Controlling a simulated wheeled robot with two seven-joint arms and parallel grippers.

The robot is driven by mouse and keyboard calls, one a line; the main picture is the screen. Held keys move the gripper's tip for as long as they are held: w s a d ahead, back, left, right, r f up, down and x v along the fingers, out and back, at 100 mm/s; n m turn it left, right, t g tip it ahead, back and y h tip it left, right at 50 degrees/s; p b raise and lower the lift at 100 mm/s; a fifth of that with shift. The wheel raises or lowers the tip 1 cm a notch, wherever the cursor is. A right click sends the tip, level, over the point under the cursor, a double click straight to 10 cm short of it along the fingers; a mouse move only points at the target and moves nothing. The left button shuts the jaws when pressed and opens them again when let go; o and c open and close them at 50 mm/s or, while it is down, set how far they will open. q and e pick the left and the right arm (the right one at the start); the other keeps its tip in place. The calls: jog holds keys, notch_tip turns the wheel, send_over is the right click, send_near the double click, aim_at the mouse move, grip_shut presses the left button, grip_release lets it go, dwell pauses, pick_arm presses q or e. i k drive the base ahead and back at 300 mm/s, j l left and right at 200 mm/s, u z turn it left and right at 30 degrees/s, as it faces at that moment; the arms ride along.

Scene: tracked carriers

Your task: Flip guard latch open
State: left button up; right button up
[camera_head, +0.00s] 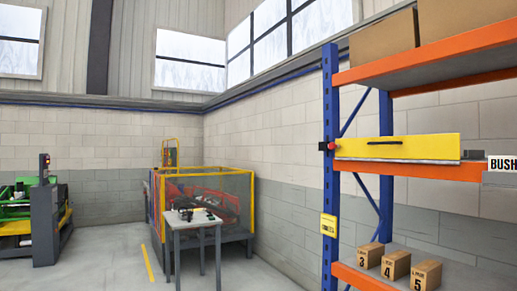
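A long yellow guard panel (430,149) lies along the orange middle beam of the shelf rack, at the right. A dark handle-like bar runs across its upper part. A small red and black piece (331,147) sits at its left end, by the blue post. It may be the latch, but it is too small to tell its position. The panel appears lowered across the front of the shelf. Neither of my grippers is in view, and nothing is seen touching the panel.
The rack's blue post (330,90) carries a yellow tag (328,225). Numbered cartons (397,265) stand on the lower shelf, and large boxes (383,38) on top. A grey table (193,221) stands before a yellow-framed cage (210,173). Floor between table and rack looks clear.

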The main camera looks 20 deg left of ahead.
aim_at(332, 145)
jog(key=u, duration=0.3)
jog(key=i+j+z, duration=0.2)
jog(key=i+j, duration=0.7)
jog(key=i+j+z, duration=0.2)
jog(key=i+j, duration=0.8)
jog(key=j, duration=0.1)
